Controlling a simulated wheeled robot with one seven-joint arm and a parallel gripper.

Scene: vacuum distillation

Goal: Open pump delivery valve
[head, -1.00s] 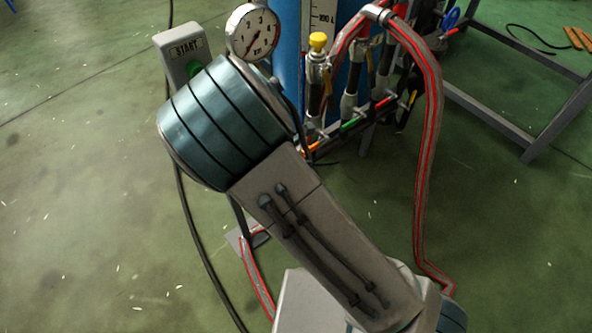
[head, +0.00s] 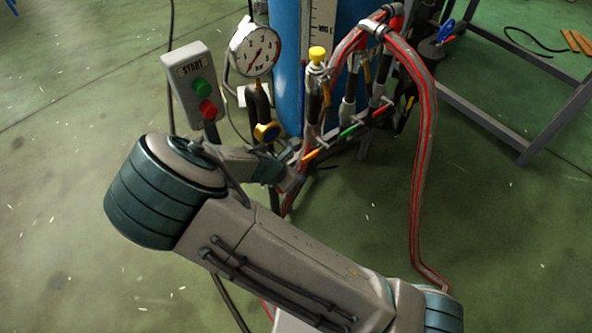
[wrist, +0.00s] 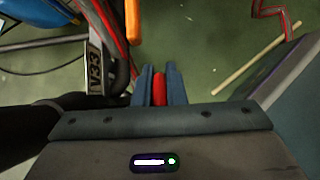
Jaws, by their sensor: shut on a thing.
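In the wrist view my gripper (wrist: 160,84) is shut on a red handle (wrist: 159,88), which lies between its two blue-grey fingers. A plate marked V33 (wrist: 94,66) is just left of the fingers. An orange handle (wrist: 132,18) is ahead of them. In the head view my arm reaches to the low front of the pipe stand, and the fingertips and the red handle are hard to make out. Which valve is the pump delivery valve cannot be read from the head view.
A START box (head: 194,84) with green and red buttons and a pressure gauge (head: 256,50) stand close behind my arm. A blue tank (head: 286,60) is behind. Orange, green (head: 348,131) and red valve handles line the stand. Red-striped hoses (head: 425,150) loop at right. The floor at left is open.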

